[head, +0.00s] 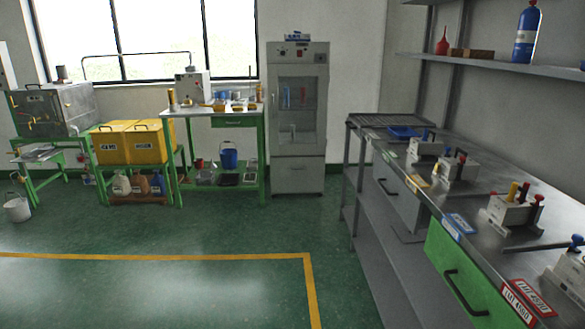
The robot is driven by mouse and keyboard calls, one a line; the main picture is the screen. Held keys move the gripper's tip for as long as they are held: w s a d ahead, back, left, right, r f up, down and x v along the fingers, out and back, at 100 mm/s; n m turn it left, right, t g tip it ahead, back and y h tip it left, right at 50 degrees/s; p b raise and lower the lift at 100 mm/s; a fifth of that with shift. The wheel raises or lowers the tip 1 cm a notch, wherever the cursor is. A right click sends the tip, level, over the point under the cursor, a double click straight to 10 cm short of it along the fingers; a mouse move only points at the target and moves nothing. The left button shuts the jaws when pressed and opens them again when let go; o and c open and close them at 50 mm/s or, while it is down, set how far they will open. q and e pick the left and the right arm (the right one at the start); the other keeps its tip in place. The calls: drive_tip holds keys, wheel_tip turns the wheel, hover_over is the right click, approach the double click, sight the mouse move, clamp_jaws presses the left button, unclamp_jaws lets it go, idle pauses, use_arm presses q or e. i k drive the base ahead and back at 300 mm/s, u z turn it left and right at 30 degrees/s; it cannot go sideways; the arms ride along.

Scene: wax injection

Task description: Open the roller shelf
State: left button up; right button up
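Nothing in the head view can be picked out with certainty as the roller shelf. A long grey metal workbench (478,195) runs along the right side. It has a closed grey drawer (398,192) with a black handle and, nearer, a green drawer front (455,270) with a black handle. A slatted grey rack (378,120) sits at the workbench's far end. A tall grey cabinet (298,160) with a glass door stands against the back wall, its door shut. Neither of my grippers is in view.
Several small machines, such as one with red and yellow knobs (512,212), stand on the workbench. A wall shelf (490,64) is above it. A green-framed table (225,116), yellow boxes (128,143) and a white bucket (17,208) are at left. The green floor (170,280) is clear.

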sight(358, 122)
drive_tip(key=i, duration=4.35)
drive_tip(key=z, duration=0.15)
